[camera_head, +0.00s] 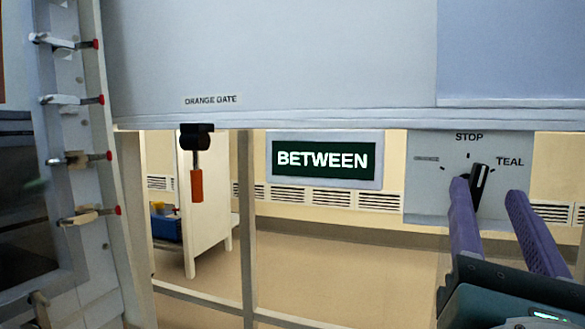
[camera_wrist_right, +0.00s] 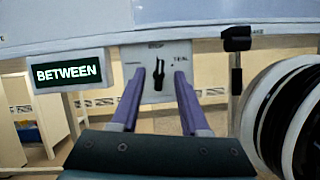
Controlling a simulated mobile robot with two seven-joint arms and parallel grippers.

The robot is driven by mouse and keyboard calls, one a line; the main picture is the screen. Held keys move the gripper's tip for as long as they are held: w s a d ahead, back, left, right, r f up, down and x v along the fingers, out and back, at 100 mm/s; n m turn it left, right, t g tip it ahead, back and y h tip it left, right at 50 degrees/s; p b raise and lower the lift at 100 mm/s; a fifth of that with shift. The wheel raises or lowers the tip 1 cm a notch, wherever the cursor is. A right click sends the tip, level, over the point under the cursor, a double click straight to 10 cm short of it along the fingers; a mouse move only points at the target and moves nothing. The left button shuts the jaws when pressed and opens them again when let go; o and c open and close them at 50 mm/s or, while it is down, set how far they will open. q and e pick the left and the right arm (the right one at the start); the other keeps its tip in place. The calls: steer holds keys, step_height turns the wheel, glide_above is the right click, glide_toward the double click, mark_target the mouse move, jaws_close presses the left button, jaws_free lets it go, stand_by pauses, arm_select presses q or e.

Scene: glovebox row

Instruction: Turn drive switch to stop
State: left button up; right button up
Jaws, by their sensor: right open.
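The drive switch is a black knob (camera_head: 480,184) with a white pointer line on a light grey plate (camera_head: 424,204). STOP is printed above it and TEAL at its right; the left label is too blurred to read. The pointer leans up and right, between the STOP and TEAL marks. My right gripper (camera_head: 488,187) is open, its purple fingers pointing at the plate, one on each side of the knob. In the right wrist view the knob (camera_wrist_right: 158,77) shows between the open fingertips (camera_wrist_right: 160,71). I cannot tell whether they touch it. My left gripper is not in view.
A lit sign (camera_head: 323,160) reads BETWEEN. A large panel labelled ORANGE GATE (camera_head: 270,60) hangs above, with an orange handle (camera_head: 196,184) below its edge. Several red-tipped clamps line the left post (camera_head: 95,150). A large round black-and-white part (camera_wrist_right: 285,115) is close at right in the wrist view.

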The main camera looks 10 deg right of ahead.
mark_target(481, 177)
steer(key=x, duration=0.5)
steer(key=shift+w+d+r, duration=0.15)
steer(key=shift+w+d, duration=0.05)
steer(key=shift+w, duration=0.15)
jaws_close()
steer(key=shift+p, duration=0.3)
